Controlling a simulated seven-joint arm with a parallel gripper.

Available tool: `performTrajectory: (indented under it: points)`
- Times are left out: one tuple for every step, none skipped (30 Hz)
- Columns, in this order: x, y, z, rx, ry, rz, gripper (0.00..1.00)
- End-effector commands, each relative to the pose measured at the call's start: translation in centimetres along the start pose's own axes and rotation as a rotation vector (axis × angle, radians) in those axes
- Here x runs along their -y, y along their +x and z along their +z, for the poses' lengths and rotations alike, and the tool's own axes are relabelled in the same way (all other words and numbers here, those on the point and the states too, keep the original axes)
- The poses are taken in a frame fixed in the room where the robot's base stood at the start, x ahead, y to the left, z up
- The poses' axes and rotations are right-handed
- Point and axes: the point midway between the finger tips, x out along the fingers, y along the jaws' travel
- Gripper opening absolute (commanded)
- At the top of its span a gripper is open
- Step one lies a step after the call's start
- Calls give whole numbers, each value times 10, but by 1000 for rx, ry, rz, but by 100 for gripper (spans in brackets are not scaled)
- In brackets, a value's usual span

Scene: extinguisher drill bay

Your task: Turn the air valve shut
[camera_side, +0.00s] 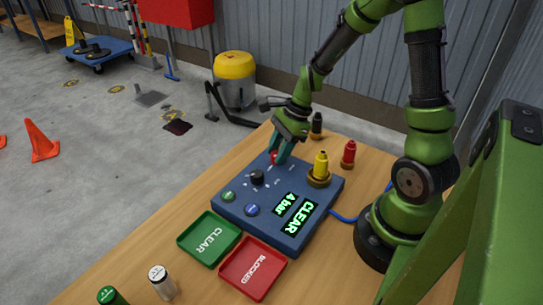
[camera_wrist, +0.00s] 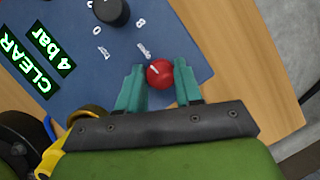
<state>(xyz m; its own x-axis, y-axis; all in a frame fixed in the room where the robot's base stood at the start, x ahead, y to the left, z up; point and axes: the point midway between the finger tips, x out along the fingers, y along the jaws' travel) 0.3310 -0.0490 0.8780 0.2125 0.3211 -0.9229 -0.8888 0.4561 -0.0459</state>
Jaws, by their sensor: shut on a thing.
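The air valve looks to be the round red knob (camera_wrist: 159,74) on the blue control box (camera_side: 233,208). A short white line marks its top, pointing up and slightly left in the wrist view. In the side view only a sliver of the red knob (camera_side: 274,157) shows beside my fingers. My gripper (camera_wrist: 158,68) has its teal fingers on either side of the knob, shut on it. My gripper (camera_side: 279,152) reaches down to the box's far edge in the side view. The box's display (camera_side: 291,213) reads "CLEAR" and "4 bar".
A black dial (camera_side: 257,177) with printed numbers, a green button (camera_side: 228,196) and a blue button (camera_side: 252,210) sit nearby. Yellow (camera_side: 320,167), red (camera_side: 348,154) and black (camera_side: 316,127) fittings stand close right and behind. Green (camera_side: 208,239) and red (camera_side: 252,268) trays lie in front.

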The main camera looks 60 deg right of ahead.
Motion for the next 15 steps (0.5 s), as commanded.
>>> performTrajectory:
  points:
    - [2,0,0,1,-30,9,4]
    - [2,0,0,2,-50,18,4]
    - [2,0,0,3,-80,29,4]
    - [2,0,0,5,-104,40,4]
    - [2,0,0,6,-128,50,4]
    - [2,0,0,8,-162,65,4]
    - [3,0,0,8,-189,74,4]
    - [3,0,0,10,-215,85,4]
    - [3,0,0,11,-251,100,4]
    - [3,0,0,13,-275,111,4]
    - [4,0,0,14,-303,122,4]
    - [4,0,0,17,-338,137,4]
    - [4,0,0,17,-366,147,4]
    - [4,0,0,19,-391,158,4]
    - [4,0,0,20,-427,173,4]
